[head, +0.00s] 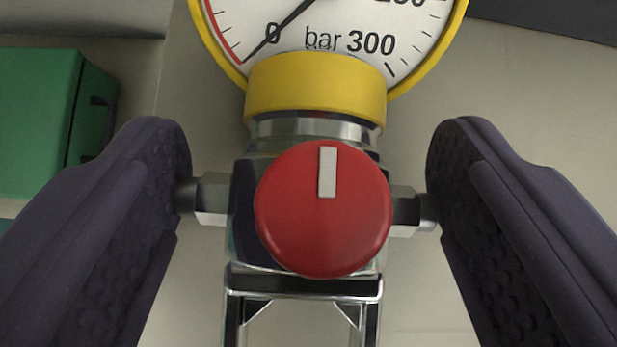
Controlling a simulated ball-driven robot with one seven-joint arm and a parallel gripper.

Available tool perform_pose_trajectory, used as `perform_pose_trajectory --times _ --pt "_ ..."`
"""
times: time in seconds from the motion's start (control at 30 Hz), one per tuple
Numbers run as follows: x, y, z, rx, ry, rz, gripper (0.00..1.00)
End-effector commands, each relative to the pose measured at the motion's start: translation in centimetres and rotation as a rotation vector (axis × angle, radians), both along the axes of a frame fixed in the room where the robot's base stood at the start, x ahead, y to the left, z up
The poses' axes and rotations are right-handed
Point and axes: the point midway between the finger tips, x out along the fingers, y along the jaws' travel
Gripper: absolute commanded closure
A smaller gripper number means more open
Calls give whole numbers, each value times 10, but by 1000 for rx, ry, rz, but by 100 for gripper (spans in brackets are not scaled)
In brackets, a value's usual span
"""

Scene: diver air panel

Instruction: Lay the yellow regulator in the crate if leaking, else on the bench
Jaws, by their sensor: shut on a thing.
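The yellow regulator (316,88) fills the middle of the head view, upright. It has a yellow-rimmed gauge, a yellow collar, a metal body and a red round knob (323,225) with a pale upright mark. The gauge face (350,20) reads "bar", 0 and 300, and its top is cut off. The black needle (275,37) points down left, near the 0 end of the scale, by a red arc. My gripper (309,203) is shut on the regulator, one dark finger at each side fitting of its body. No leak sign is clear from this picture.
A green box (40,125) with a dark latch or handle stands at the left edge, partly cut off. A pale plain surface (520,110) lies behind the regulator. A metal frame (303,290) shows below the knob.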

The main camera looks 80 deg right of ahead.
Motion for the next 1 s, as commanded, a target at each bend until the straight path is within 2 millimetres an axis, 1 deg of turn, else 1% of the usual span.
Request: perform_pose_trajectory --times 0.27,0.9,0.93,0.97,1.0 --pt "0 0 0 -1 -2 -1 100" --pt "0 0 -9 -1 -2 -1 100" --pt "1 0 -8 -1 -2 -1 17" --pt "0 0 -8 -1 -2 -1 10" --pt "0 0 -8 -1 -2 -1 0"
